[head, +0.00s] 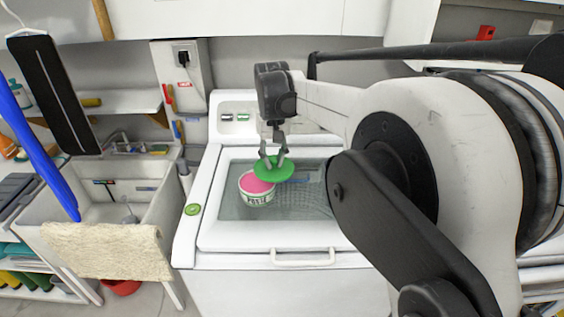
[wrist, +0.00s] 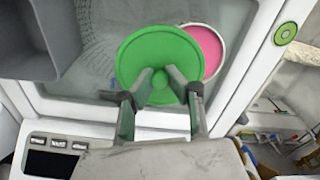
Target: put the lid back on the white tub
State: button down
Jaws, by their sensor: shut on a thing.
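The white tub (head: 257,198) stands on the glass top of the white washing machine, open, with pink content showing. In the wrist view the tub (wrist: 216,44) is partly hidden behind the lid. The green round lid (head: 277,171) is in my gripper (head: 273,158), above and to the right of the tub in the head view. In the wrist view the lid (wrist: 141,62) covers the left part of the tub's opening. My gripper (wrist: 164,82) is shut on the lid's middle. The exact height of the lid over the tub is hard to tell.
The washing machine's raised back panel (head: 232,118) stands behind the tub. A white sink (head: 130,205) with a beige towel (head: 105,250) is to the left. A small round green thing (head: 192,209) lies on the machine's left edge.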

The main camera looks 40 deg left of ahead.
aim_at(256, 168)
jog(key=s+a+r+p, duration=0.3)
jog(key=shift+s+p, duration=0.3)
jog(key=shift+p, duration=0.05)
jog(key=shift+s+a, duration=0.15)
jog(key=shift+a, duration=0.05)
jog(key=shift+f+b, duration=1.55)
jog(key=shift+f, duration=1.75)
jog(key=shift+f+b, duration=0.2)
jog(key=shift+b, duration=0.55)
jog(key=c, duration=1.2)
grip_release()
jog(key=shift+r+p, duration=1.45)
jog(key=shift+r, duration=2.1)
